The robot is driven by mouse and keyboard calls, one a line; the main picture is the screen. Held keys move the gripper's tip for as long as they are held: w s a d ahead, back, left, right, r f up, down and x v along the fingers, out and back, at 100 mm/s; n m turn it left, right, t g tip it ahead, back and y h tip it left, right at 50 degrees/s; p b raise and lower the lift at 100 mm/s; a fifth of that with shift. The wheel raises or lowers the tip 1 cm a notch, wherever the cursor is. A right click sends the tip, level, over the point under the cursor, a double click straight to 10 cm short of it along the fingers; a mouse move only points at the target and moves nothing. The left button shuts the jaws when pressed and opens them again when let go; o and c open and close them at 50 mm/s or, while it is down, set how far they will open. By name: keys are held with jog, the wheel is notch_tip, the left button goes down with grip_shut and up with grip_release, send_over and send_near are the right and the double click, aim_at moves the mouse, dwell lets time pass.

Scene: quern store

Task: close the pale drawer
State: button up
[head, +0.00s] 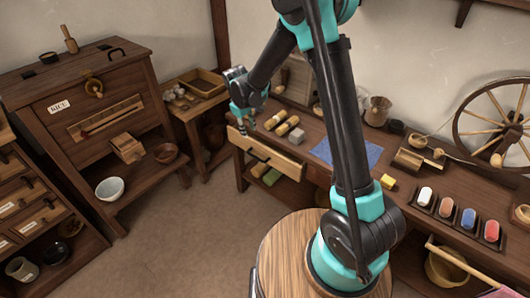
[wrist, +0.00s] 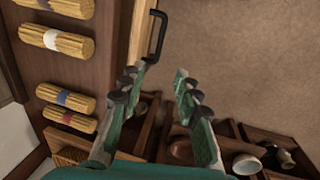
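The pale drawer (head: 280,161) is in the front of the long dark bench, with a black bar handle (head: 258,154) on its face. I cannot tell how far out it stands. In the wrist view its pale wood (wrist: 139,32) runs along the bench edge, and the black handle (wrist: 158,35) sticks out over the floor. My gripper (head: 243,129) is above the drawer's left end in the head view. In the wrist view my gripper (wrist: 165,72) is open, with nothing between its fingers, and the handle lies just ahead of the fingertips. I see no clear contact.
Several straw bundles (head: 288,126) lie on the bench behind the drawer, with a blue cloth (head: 346,150) to their right. A small side table (head: 199,107) stands left of the bench. Floor (head: 190,225) before the drawer is clear.

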aim_at(255, 156)
jog(key=f, duration=0.5)
jog(key=w+d+f, duration=0.1)
jog(key=f, duration=0.5)
jog(key=w+d+f, duration=0.1)
jog(key=f, duration=0.4)
jog(key=shift+w+f, duration=0.25)
jog(key=shift+f, duration=0.15)
jog(key=shift+c, duration=0.3)
grip_shut()
